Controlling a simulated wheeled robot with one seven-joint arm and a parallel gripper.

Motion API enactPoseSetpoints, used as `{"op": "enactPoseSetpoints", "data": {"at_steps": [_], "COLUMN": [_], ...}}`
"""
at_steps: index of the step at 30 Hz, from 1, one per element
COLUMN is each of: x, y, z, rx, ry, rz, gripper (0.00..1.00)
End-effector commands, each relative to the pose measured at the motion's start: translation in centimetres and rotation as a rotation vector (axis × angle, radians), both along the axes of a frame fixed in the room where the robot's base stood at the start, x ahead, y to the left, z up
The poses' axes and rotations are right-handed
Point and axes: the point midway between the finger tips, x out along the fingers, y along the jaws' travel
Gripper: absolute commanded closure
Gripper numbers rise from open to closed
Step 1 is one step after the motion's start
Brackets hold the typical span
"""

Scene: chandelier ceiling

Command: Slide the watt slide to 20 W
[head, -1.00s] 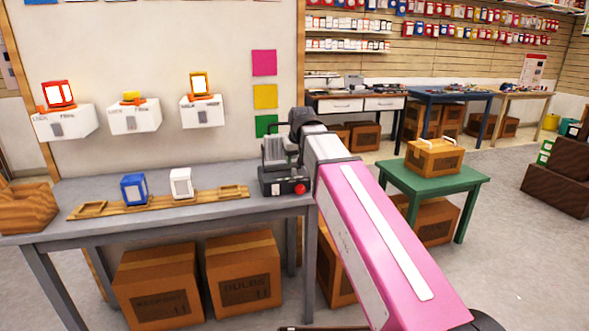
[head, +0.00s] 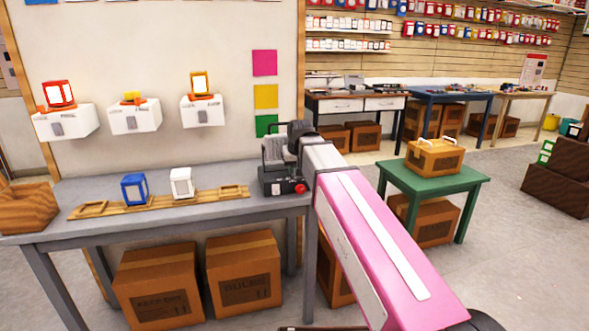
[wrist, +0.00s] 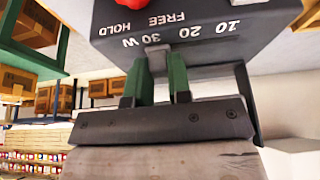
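The dark control box (head: 280,187) with a red button stands at the right end of the grey table. In the wrist view its front face (wrist: 200,50) carries the marks 10, 20, 30 W, FREE and HOLD. The grey watt slide (wrist: 157,62) sticks out beside the 30 W mark. My gripper (wrist: 159,75) has its two green fingers on either side of the slide, close against it with no clear gap. In the head view the fingertips are hidden by my arm and the box.
A blue block (head: 134,190) and a white block (head: 181,184) sit in a wooden rack (head: 215,194) on the grey table (head: 70,180). Lamps on white boxes (head: 203,111) hang on the wall.

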Motion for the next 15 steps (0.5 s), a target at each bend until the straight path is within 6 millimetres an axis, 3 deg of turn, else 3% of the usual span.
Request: {"op": "enactPoseSetpoints", "data": {"at_steps": [5,15], "x": [-0.1,-0.9], "y": [0.4,2.9], "z": [0.0,0.0], "rx": [0.001,-0.001], "ry": [0.0,0.001], "rz": [0.001,0.001], "gripper": [1.0,1.0]}}
